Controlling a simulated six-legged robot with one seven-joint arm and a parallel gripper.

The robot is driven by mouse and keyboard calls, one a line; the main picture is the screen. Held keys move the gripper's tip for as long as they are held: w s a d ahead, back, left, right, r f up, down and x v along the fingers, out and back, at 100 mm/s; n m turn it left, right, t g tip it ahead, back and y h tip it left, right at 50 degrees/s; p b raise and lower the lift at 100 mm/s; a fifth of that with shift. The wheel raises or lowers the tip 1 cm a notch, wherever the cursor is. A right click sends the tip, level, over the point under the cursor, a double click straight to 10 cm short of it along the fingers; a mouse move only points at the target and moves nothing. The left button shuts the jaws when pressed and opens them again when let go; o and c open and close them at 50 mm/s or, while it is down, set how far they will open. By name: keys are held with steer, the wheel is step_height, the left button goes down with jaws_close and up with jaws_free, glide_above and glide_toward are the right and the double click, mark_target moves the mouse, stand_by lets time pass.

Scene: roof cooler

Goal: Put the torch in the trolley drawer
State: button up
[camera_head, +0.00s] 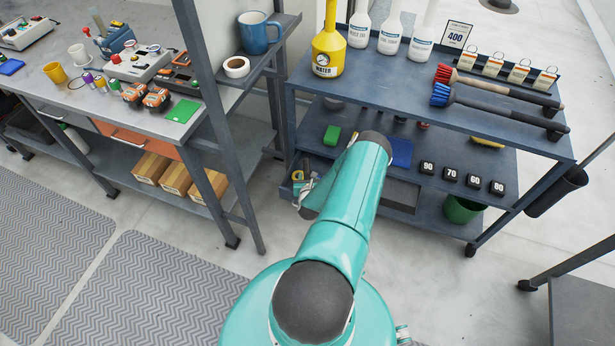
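I cannot make out a torch in this view. The dark blue-grey trolley (413,88) stands at the right, with a top and lower shelves. A dark recess (401,194) shows low in it, partly behind my arm; I cannot tell whether it is the drawer. My teal arm reaches forward from the bottom middle toward the trolley's left side. Parts of my gripper (305,192) show left of the arm, by the trolley's lower left corner. The arm hides most of the gripper, so its fingers and anything in them are unclear.
The trolley top holds a yellow bottle (328,50), white bottles (390,31) and two brushes (497,104). Black numbered blocks (451,173) sit on its middle shelf. A workbench (56,82) with tools and an orange drawer (137,138) stands left. Floor mats (150,285) lie front left.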

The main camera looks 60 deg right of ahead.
steer(key=shift+o, duration=1.3)
steer(key=shift+r, duration=0.1)
